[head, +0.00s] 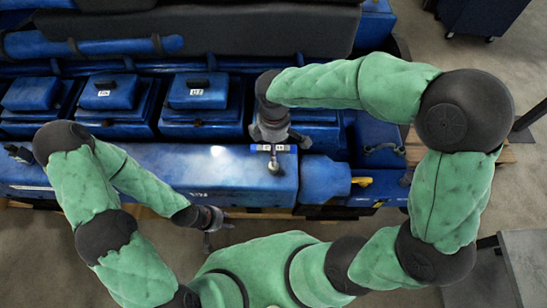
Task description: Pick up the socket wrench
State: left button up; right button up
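A slim grey metal piece with a round end (274,165), which looks like the socket wrench, shows over the top of the long blue engine cover. My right gripper (276,134) points down at its upper end. The wrist hides most of the fingers, so I cannot tell whether they touch or hold the metal piece. My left gripper (214,225) is at the front edge of the engine, left of and nearer than the metal piece. Its fingers look spread apart, with nothing visible between them.
The blue engine (125,165) fills the middle, with several raised boxy covers (198,91) behind the front ledge. A yellow handle (362,181) is at its right end. A grey table (520,262) stands at lower right. Bare floor shows at the front left.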

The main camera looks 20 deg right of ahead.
jog(key=shift+w+f, duration=0.1)
jog(key=shift+f, duration=0.55)
jog(key=shift+c, duration=1.4)
grip_shut()
jog(key=shift+r, duration=0.1)
